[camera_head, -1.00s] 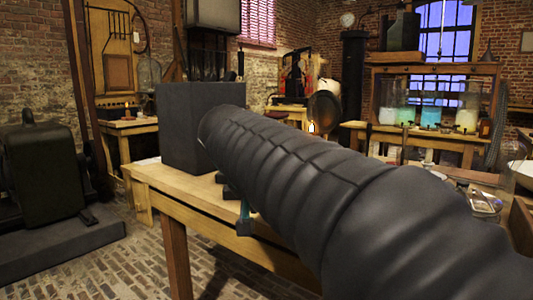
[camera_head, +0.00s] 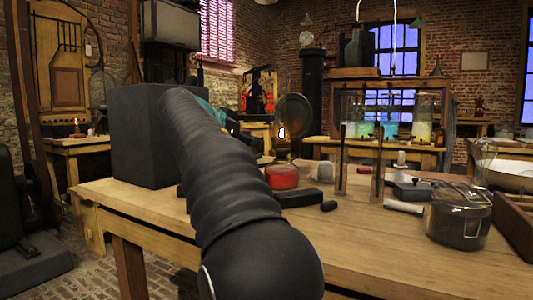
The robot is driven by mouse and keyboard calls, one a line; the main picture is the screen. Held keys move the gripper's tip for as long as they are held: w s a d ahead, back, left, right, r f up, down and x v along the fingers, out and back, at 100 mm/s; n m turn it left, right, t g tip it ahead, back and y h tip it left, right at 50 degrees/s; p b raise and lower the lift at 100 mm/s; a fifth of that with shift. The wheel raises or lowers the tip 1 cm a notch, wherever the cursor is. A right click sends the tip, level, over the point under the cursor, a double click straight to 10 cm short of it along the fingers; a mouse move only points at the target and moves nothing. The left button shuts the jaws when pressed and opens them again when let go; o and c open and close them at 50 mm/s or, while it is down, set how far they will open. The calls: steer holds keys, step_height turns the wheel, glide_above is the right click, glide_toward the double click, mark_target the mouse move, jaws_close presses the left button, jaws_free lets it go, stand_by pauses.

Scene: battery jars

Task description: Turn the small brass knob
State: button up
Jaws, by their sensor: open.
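I cannot make out a small brass knob in this view. An oil lamp with a lit flame and a round dark reflector (camera_head: 293,112) stands on the wooden table, above a red base (camera_head: 282,178). My black ribbed arm crosses the left middle of the view. My gripper (camera_head: 236,128) shows only in part past the far end of the arm, as a dark shape beside a teal piece, left of the lamp. It is open, and its fingertips are hard to see.
A large dark box (camera_head: 140,150) stands on the left of the wooden table (camera_head: 350,250). Dark blocks lie near the lamp. Glass rods (camera_head: 340,165), a lidded glass pot (camera_head: 458,218) and a wooden tray (camera_head: 515,225) are to the right. The front middle of the table is clear.

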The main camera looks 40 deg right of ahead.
mark_target(271, 152)
steer(key=x, duration=0.9)
steer(key=shift+d+f, duration=0.1)
jaws_close()
